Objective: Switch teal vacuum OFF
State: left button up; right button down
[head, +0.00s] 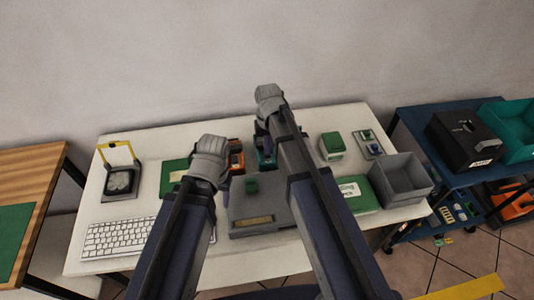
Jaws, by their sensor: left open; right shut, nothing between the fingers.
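A small teal thing (265,158), which may be the teal vacuum, shows at the back middle of the white table, just left of my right forearm. The arm covers part of it, and its switch cannot be made out. My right gripper (272,128) points down close above and behind it, mostly hidden by my arm; it is shut and empty. Whether it touches anything cannot be told. My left gripper (225,184) is open and empty, left of the grey device, pointing down beside its left edge.
A grey device with a display (252,222) fills the table's middle. A keyboard (118,238) and a yellow-handled device (120,180) are left. A green box (332,145), a small device (368,144) and a grey bin (402,180) are right. A blue cart (415,115) stands beyond.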

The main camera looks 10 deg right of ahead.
pick_arm(q)
jog(key=shift+f+b, duration=0.85)
jog(key=shift+f, duration=0.05)
pick_arm(e)
jog(key=shift+f, duration=0.85)
pick_arm(q)
jog(key=shift+r, duration=0.1)
pick_arm(e)
jog(key=shift+r, duration=0.1)
notch_tip(320, 180, up, 7)
jog(key=p, duration=0.7)
pick_arm(q)
notch_tip(320, 180, up, 7)
pick_arm(e)
jog(key=s+a+n, duration=0.2)
jog(key=s+a, duration=0.1)
jog(key=s, duration=0.5)
jog(key=s+a+n+h, duration=0.1)
jog(key=s+a, duration=0.2)
jog(key=s, duration=0.5)
jog(key=shift+s+n, duration=0.4)
